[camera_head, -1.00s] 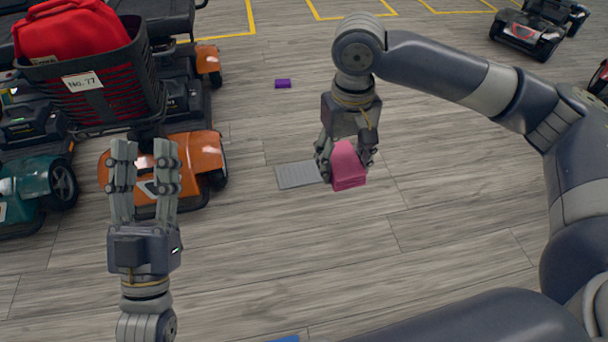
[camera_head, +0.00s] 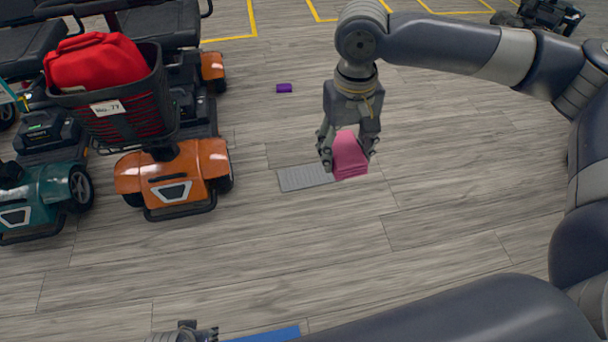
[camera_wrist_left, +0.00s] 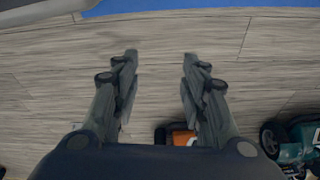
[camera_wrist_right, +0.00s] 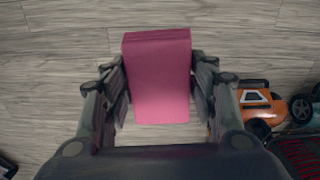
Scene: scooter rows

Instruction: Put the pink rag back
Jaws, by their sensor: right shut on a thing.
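The pink rag (camera_head: 350,158) is a folded block between the fingers of my right gripper (camera_head: 347,154), low over the floor. In the right wrist view the rag (camera_wrist_right: 158,75) fills the space between the fingers (camera_wrist_right: 160,95). A flat grey plate (camera_head: 305,178) lies on the floor just left of the rag. I cannot tell whether the rag touches the floor. My left gripper (camera_wrist_left: 160,75) has its fingers apart with only floor between them. In the head view only a small part of the left gripper (camera_head: 187,332) shows at the bottom edge.
A blue surface (camera_head: 270,334) shows at the bottom.

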